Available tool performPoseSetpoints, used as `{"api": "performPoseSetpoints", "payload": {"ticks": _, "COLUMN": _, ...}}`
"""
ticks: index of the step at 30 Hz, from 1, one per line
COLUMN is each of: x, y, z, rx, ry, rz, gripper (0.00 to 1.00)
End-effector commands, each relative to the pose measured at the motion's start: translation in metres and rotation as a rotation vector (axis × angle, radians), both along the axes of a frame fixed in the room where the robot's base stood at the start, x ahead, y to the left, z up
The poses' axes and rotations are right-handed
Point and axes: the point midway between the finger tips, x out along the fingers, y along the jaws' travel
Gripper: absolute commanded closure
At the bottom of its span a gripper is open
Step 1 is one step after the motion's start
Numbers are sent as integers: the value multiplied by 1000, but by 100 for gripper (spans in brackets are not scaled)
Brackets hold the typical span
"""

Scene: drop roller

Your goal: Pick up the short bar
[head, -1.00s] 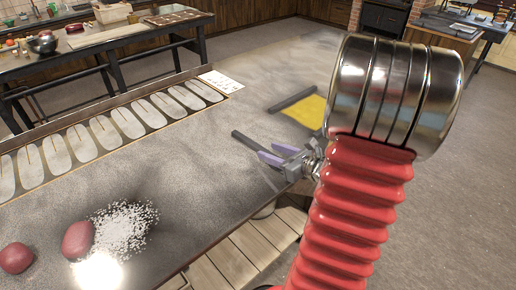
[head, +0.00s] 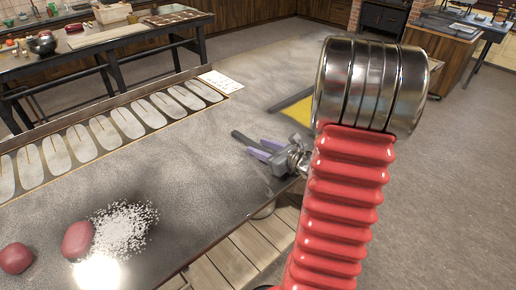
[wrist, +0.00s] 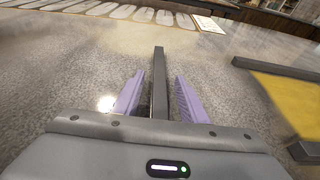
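The short bar (wrist: 160,78) is a dark grey square bar lying on the floured worktop. In the wrist view it runs lengthwise between the two purple fingers of my gripper (wrist: 160,75), its far end beyond the fingertips. Gaps show on both sides of the bar, so my gripper is open around it, not clamped. The bar's near end is hidden behind the gripper body. In the head view the bar's far end (head: 240,136) sticks out past my gripper (head: 254,145), which is low over the worktop near its front edge.
A yellow patch (wrist: 290,100) edged by another dark bar (wrist: 275,68) lies to the right. A row of pale oval shapes (head: 105,132) lines the worktop's back edge. Reddish lumps (head: 78,240) and white granules (head: 122,228) are at front left. Bare worktop lies between.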

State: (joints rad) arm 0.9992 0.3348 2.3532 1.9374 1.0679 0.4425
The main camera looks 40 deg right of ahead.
Motion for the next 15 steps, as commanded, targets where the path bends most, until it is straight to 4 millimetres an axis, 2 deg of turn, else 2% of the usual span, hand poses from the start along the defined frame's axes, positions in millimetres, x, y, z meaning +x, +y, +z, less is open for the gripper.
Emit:
{"api": "performPoseSetpoints", "payload": {"ticks": 5, "x": 0, "y": 0, "z": 0, "rx": 0, "ry": 0, "rz": 0, "gripper": 61}}
{"api": "performPoseSetpoints", "payload": {"ticks": 15, "x": 0, "y": 0, "z": 0, "rx": 0, "ry": 0, "rz": 0, "gripper": 84}}
